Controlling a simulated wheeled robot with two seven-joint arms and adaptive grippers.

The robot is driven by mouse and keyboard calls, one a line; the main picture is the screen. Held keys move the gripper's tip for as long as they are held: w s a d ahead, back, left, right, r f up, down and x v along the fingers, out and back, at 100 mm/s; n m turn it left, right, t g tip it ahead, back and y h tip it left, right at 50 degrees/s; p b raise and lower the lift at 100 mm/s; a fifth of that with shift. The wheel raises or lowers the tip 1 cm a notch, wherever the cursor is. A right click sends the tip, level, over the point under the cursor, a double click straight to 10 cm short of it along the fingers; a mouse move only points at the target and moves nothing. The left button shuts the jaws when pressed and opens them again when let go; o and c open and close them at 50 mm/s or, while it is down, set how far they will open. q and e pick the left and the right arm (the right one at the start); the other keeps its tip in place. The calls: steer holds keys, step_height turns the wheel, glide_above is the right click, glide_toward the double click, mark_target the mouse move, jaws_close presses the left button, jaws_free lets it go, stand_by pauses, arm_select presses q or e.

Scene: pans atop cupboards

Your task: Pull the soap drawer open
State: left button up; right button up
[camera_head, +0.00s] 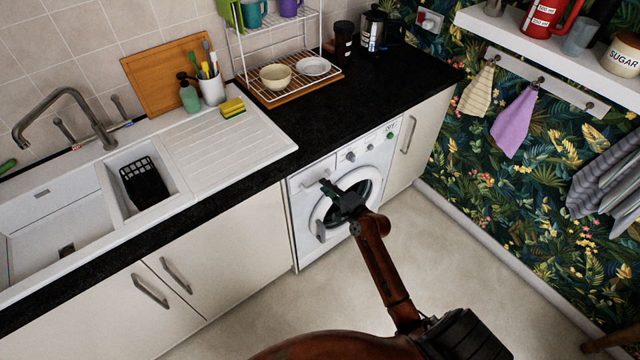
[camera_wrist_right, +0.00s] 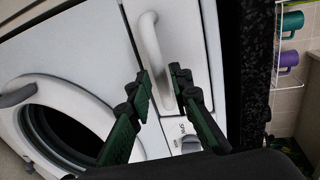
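The white washing machine (camera_head: 345,185) stands under the black worktop. Its soap drawer (camera_head: 312,174) is at the top left of its front and looks shut. In the right wrist view the drawer front (camera_wrist_right: 182,38) carries a white bar handle (camera_wrist_right: 152,45). My right gripper (camera_head: 327,186) is in front of the machine near this drawer. In the wrist view its two dark green fingers (camera_wrist_right: 162,76) are apart, one on each side of the handle's lower part. I see gaps beside the handle; the depth is hard to judge. My left gripper is not in view.
The round machine door (camera_head: 345,203) lies just below my right gripper. The worktop edge overhangs above. Cupboards with bar handles flank the machine, with a sink (camera_head: 60,230) at left. The floor (camera_head: 440,245) to the right is clear.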

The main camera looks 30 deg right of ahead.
steer(key=shift+b+x, duration=0.3)
steer(key=shift+x, duration=1.6)
steer(key=shift+c, duration=0.4)
jaws_close()
steer(key=shift+f, duration=0.1)
